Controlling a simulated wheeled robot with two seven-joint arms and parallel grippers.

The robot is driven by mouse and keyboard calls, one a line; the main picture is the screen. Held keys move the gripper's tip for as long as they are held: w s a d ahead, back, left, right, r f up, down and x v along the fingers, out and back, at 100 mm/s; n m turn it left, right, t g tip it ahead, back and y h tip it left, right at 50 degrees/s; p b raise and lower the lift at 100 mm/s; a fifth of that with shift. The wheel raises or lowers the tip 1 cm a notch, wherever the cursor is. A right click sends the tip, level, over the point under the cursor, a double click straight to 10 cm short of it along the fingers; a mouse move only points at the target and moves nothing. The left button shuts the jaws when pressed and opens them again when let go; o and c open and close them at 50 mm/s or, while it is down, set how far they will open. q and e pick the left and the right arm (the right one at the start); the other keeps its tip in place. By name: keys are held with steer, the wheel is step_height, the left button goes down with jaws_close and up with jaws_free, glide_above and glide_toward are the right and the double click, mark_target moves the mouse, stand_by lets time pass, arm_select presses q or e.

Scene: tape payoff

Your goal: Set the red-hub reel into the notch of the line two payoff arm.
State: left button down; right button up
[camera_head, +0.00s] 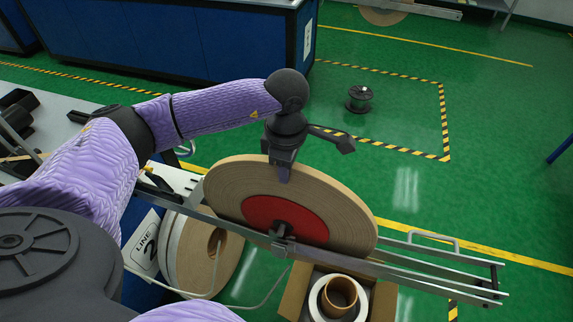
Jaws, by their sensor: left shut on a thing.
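The red-hub reel (340,208) is a wide tan roll with a red disc (262,213) and a dark spindle at its centre. It stands upright, slightly tilted in the picture, between the steel rails of the payoff arm (400,278). A "LINE 2" sign (145,240) is beside this arm. The spindle end is close to a small bracket (283,246) on the near rail; I cannot tell whether it sits in the notch. My left gripper (284,175) is shut on the reel's upper rim from above. The far rail is partly hidden by the reel. My right gripper is not in view.
Another tan reel (190,262) stands below the rail at left. An open cardboard box (293,292) with rolls and a tan core is under the arm. A black spool (359,98) is on the green floor inside striped tape. A blue cabinet (160,42) stands behind.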

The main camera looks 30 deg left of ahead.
mark_target(286, 196)
arm_select(q)
steer(key=shift+f+b, duration=1.35)
steer(key=shift+f, duration=0.05)
steer(key=shift+f+b, duration=0.75)
steer(key=shift+f, duration=0.1)
steer(key=shift+c, duration=2.2)
jaws_free()
steer(key=shift+s+f, duration=0.1)
